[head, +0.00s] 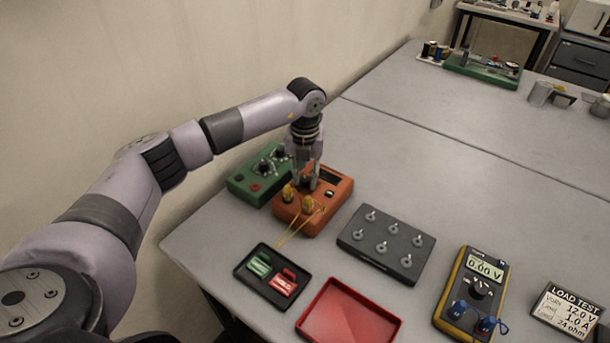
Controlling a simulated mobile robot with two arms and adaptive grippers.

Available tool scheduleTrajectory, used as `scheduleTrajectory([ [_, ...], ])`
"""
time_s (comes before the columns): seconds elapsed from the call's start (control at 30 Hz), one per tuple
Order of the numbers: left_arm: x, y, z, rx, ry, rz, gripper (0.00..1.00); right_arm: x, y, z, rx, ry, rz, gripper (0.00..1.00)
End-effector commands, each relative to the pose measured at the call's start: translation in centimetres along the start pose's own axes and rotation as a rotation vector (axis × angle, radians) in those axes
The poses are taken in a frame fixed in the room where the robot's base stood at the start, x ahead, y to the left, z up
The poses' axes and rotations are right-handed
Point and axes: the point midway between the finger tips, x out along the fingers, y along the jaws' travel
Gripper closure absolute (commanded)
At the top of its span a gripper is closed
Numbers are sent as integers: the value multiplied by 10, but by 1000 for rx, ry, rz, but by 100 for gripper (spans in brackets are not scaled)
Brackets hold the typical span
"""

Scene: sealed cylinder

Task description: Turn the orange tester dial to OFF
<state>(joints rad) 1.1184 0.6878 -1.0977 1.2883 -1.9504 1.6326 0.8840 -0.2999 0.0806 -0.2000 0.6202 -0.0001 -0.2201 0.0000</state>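The orange tester (338,193) sits near the left edge of the table, with yellow leads plugged into its front. My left gripper (305,181) points straight down over the middle of the tester, with its fingertips down at the dark dial (308,184). The fingers largely hide the dial, so its pointer and the OFF mark cannot be read. I cannot tell whether the fingers are closed on the dial or only around it. My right gripper is not in view.
A green box with knobs (242,187) stands close left of the tester. In front are a black tray (243,277) with green and red parts, a red tray (330,325), a grey peg block (362,247), a yellow multimeter (460,262) and a LOAD TEST sign (570,312).

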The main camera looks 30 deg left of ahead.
Motion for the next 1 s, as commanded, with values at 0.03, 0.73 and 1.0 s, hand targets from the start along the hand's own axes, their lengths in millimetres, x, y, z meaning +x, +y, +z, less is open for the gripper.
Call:
scheduleTrajectory([
  [0.03, 0, 0, 0, 0, 0, -1, 72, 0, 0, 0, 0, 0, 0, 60],
  [0.73, -20, 0, 1, 1, -3, -2, 57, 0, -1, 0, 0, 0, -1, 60],
  [1.0, -78, -1, 1, 1, -4, -3, 57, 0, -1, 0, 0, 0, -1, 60],
])
